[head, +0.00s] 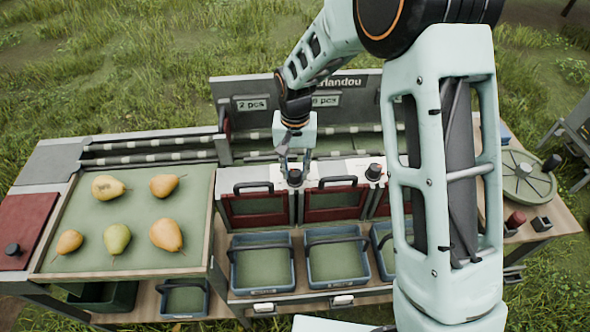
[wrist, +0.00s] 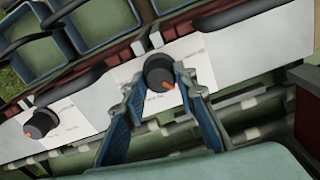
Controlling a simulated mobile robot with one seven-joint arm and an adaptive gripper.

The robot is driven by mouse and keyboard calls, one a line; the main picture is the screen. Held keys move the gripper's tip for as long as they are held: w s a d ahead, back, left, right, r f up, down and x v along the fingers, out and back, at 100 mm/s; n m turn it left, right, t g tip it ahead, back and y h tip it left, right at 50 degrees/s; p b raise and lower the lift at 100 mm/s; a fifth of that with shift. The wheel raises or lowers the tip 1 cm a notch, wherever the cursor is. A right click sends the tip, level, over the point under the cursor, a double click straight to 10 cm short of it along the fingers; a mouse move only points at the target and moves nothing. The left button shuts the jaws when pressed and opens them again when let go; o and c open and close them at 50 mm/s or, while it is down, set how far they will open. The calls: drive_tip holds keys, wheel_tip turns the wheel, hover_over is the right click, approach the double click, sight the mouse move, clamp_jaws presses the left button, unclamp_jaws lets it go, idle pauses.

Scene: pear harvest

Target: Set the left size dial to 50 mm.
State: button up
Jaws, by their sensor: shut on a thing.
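The left size dial (head: 295,178) is a dark round knob on a white scale plate above the red-framed gates. My gripper (head: 294,163) reaches down from above and is shut on this dial. In the wrist view the dial (wrist: 158,70) sits between the blue-padded fingers (wrist: 160,82), and its orange pointer points to the lower right. The scale marks are too small and blurred to read. The right size dial (head: 374,172) stands free on its own plate; it also shows in the wrist view (wrist: 42,123), with an orange pointer.
Several pears lie on the green sorting tray (head: 75,258) at left. Blue crates (head: 262,285) stand below the gates. Black handles (head: 254,187) rise beside the dials. A sign board (head: 255,88) stands behind, near my arm.

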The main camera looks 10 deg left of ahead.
sight(295, 172)
drive_tip(key=n+b, duration=0.1)
drive_tip(key=n, duration=0.9)
drive_tip(key=shift+w+b, duration=0.1)
drive_tip(key=shift+b, duration=0.3)
drive_tip(key=shift+n, duration=0.4)
drive_tip(key=o, duration=1.2)
drive_tip(key=shift+c, duration=0.2)
drive_tip(key=shift+r, duration=0.1)
wheel_tip(295, 172, up, 12)
